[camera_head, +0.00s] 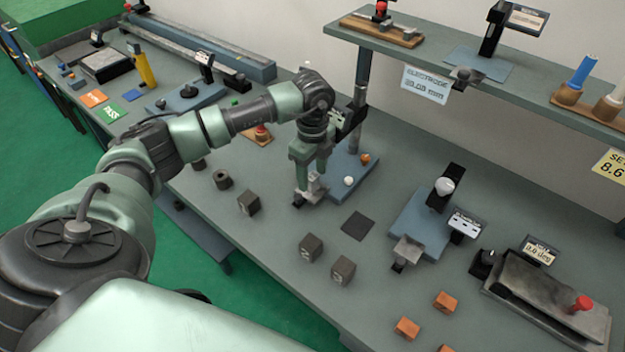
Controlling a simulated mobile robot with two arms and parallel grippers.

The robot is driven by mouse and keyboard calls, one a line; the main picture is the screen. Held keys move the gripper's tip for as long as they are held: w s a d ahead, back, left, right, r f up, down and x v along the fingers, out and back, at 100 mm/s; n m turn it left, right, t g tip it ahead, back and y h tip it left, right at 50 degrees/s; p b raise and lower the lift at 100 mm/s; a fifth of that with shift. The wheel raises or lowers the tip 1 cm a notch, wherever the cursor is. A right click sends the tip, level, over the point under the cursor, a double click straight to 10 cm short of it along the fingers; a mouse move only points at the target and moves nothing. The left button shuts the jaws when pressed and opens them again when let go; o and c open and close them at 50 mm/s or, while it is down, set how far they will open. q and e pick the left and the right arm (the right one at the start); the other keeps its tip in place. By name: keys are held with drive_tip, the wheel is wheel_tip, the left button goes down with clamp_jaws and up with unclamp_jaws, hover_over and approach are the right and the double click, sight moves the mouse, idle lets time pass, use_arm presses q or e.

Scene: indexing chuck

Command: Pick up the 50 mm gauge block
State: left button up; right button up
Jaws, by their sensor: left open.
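Several dark grey blocks stand on the grey bench. One block (250,203) is left of my left gripper, and two more, a block (311,247) and a block (343,270), are nearer the front edge. They carry pale marks too small to read, so I cannot tell which is the 50 mm gauge block. My left gripper (311,190) is open and points down over the bench, in front of a blue-based stand (352,170). A small silver piece shows at its fingertips; I cannot tell whether they touch it. My right gripper is out of view.
A raised shelf (440,55) on a post stands behind. A blue-based instrument (420,225), a grey vise-like fixture (550,295) with a red knob and several orange blocks (445,302) are at right. A dark square pad (357,226) lies mid-bench, with clear surface around it.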

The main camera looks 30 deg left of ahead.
use_arm(q)
drive_tip(key=c, duration=1.2)
drive_tip(key=shift+r, duration=0.15)
